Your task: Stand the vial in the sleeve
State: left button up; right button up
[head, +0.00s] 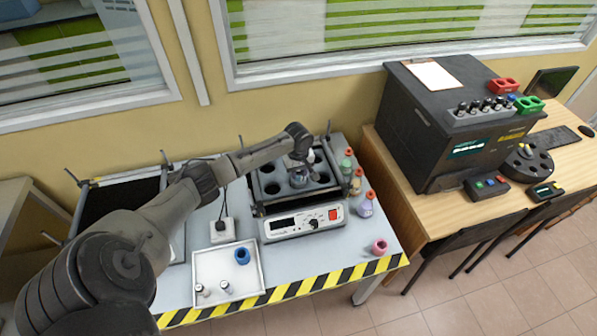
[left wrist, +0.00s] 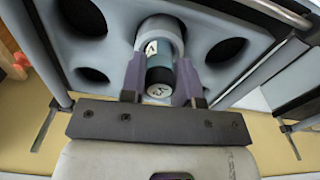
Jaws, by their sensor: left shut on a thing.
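My left gripper (head: 298,167) is over the holed block of the bath unit (head: 323,190). In the left wrist view the left gripper (left wrist: 160,82) has its two fingers shut on a small vial (left wrist: 159,62). The vial has a white and teal label and a dark end with a pale marking. A light grey ring (left wrist: 177,32), perhaps the sleeve, shows around the vial's far end. I cannot tell whether the vial is inside that ring or just in front of it. My right gripper is not in view.
A white tray (head: 208,268) holds a blue ring (head: 242,256) and two small vials. A pink ring (head: 379,246) lies near the striped table edge. Coloured bottles (head: 366,204) stand right of the bath. A power adapter (head: 222,231) sits left of it.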

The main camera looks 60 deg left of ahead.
pick_arm(q)
jog(key=o, duration=0.9)
jog(key=shift+r, duration=0.1)
notch_tip(320, 180, up, 11)
jog(key=s+d+f+m, duration=0.6)
jog(key=d+f, duration=0.1)
jog(key=d, duration=0.5)
jog(key=s+d+f+m, duration=0.5)
jog(key=d+f, duration=0.2)
jog(key=d, duration=0.4)
jog(key=shift+s+d+r+m+t+p, duration=0.15)
jog(key=shift+s+d+r+m+t, duration=0.65)
jog(key=shift+s+d, duration=1.45)
jog(key=shift+s+d+r+m+t+p, duration=0.1)
jog(key=shift+s+d+r+m+t, duration=0.3)
jog(key=shift+s+d+r+m, duration=1.65)
jog(key=shift+s+d+f+m+t+p, duration=0.15)
jog(key=shift+s+d+f+m+t, duration=0.75)
jog(key=shift+s, duration=2.6)
